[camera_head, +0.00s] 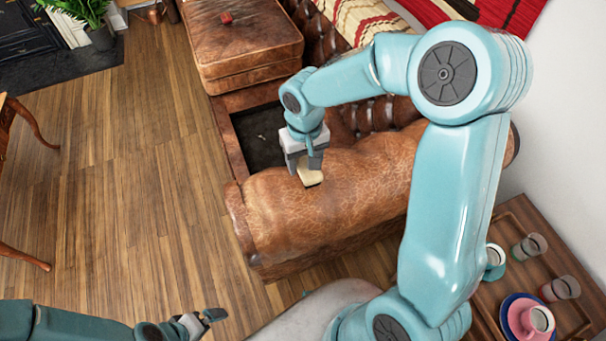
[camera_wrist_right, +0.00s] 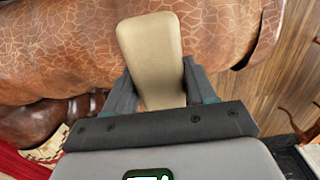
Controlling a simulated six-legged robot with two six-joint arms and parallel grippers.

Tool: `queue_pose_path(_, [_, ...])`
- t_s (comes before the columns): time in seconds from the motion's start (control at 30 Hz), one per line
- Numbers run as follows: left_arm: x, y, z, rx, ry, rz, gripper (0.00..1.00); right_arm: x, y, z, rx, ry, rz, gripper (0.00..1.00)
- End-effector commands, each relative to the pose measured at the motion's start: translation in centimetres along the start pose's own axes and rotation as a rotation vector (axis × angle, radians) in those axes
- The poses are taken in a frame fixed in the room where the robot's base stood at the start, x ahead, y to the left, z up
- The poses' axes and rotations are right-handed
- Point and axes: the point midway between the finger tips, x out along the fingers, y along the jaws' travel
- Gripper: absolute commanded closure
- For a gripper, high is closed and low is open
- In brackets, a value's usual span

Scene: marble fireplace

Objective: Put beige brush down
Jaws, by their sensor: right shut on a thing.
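The beige brush (camera_head: 311,178) is in my right gripper (camera_head: 305,163), over the rounded brown leather sofa arm (camera_head: 340,200). In the right wrist view the beige brush (camera_wrist_right: 150,48) sticks out beyond the two dark fingers of my right gripper (camera_wrist_right: 160,85), which are shut on it. The sofa arm's cracked leather (camera_wrist_right: 60,45) lies behind it. I cannot tell whether the brush touches the leather. My left gripper (camera_head: 208,317) is at the lower left, over the wood floor and away from the brush; its finger opening is not clear.
A sofa seat cushion (camera_head: 245,45) with a small red object (camera_head: 226,18) lies beyond a dark open gap (camera_head: 262,140). A wooden side table (camera_head: 520,215) with cups and glasses stands at the lower right. Wood floor (camera_head: 130,160) is clear at left.

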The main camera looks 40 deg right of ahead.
Motion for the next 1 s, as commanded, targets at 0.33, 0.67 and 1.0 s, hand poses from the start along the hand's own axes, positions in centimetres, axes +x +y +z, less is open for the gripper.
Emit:
queue_pose_path(0.33, [0.1, -0.1, 0.0, 0.000, 0.000, 0.000, 0.00, 4.8, -0.1, -0.2, -0.002, -0.004, 0.000, 0.83])
queue_pose_path(0.67, [0.2, -0.1, 0.0, 0.000, 0.000, 0.000, 0.00, 6.9, -0.1, -0.4, 0.000, 0.002, 0.000, 0.83])
queue_pose_path(1.0, [0.4, -0.1, 0.0, 0.000, 0.000, 0.000, 0.00, 7.1, -0.1, -0.4, -0.001, 0.001, 0.000, 0.19])
